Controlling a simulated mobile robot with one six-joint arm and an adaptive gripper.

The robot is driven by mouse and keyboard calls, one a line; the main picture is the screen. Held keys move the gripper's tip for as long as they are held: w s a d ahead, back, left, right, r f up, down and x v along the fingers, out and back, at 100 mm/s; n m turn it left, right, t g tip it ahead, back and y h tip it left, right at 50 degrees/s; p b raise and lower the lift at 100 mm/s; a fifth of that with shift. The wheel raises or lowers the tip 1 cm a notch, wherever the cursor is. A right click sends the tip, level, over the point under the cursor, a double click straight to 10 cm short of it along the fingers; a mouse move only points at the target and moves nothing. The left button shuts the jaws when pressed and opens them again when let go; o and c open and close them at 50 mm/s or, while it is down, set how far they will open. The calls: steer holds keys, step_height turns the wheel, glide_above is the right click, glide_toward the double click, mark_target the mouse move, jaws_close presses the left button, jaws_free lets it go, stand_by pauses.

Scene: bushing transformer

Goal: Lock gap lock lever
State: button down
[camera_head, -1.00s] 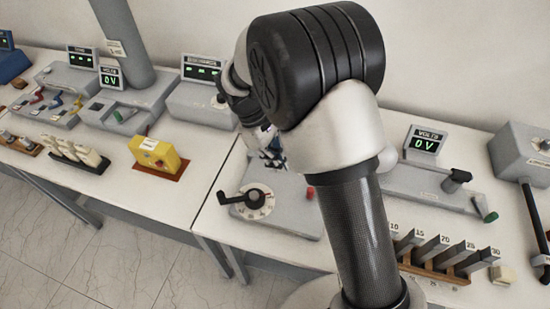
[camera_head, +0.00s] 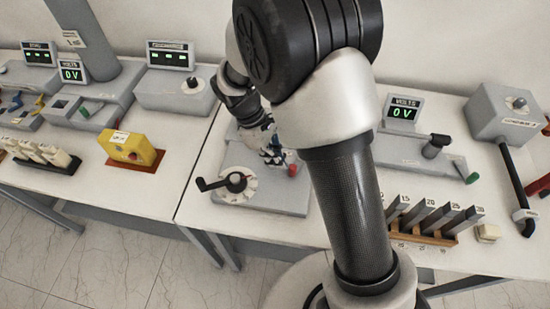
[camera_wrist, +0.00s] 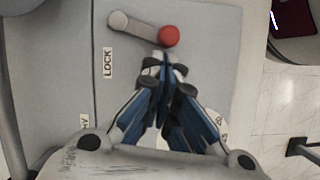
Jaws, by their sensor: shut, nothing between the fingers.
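The gap lock lever (camera_wrist: 144,29) is a short grey bar on the top of a grey box, with a round grey end at left and a red knob (camera_wrist: 168,36) at right. A printed LOCK label (camera_wrist: 108,62) lies below its grey end. The red knob also shows in the head view (camera_head: 292,170). My gripper (camera_wrist: 165,66) is shut and empty, with its fingertips just below the red knob in the wrist view; I cannot tell whether they touch it. In the head view my gripper (camera_head: 272,150) is over the box, partly hidden by my arm.
A black-handled dial (camera_head: 237,182) sits on the same grey box. A yellow box (camera_head: 132,147) stands on the left table.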

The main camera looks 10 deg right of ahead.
steer(key=shift+s+d+n+p, duration=0.15)
steer(key=shift+s+n+p, duration=0.35)
steer(key=shift+n, duration=0.3)
steer(key=shift+s+d+n+t, duration=0.1)
steer(key=shift+s+n+t, duration=0.15)
steer(key=shift+n+t, duration=0.05)
steer(key=s+n, duration=0.1)
steer(key=d+n+t+p, duration=0.1)
steer(key=shift+s+n+h, duration=0.3)
steer(key=shift+s+n, duration=0.05)
steer(key=shift+n, duration=0.05)
steer(key=shift+s+d+n+t+p, duration=0.3)
steer(key=shift+s+d+n+t, duration=0.2)
steer(key=shift+n, duration=0.4)
steer(key=shift+s+d, duration=0.15)
steer(key=shift+d, duration=0.2)
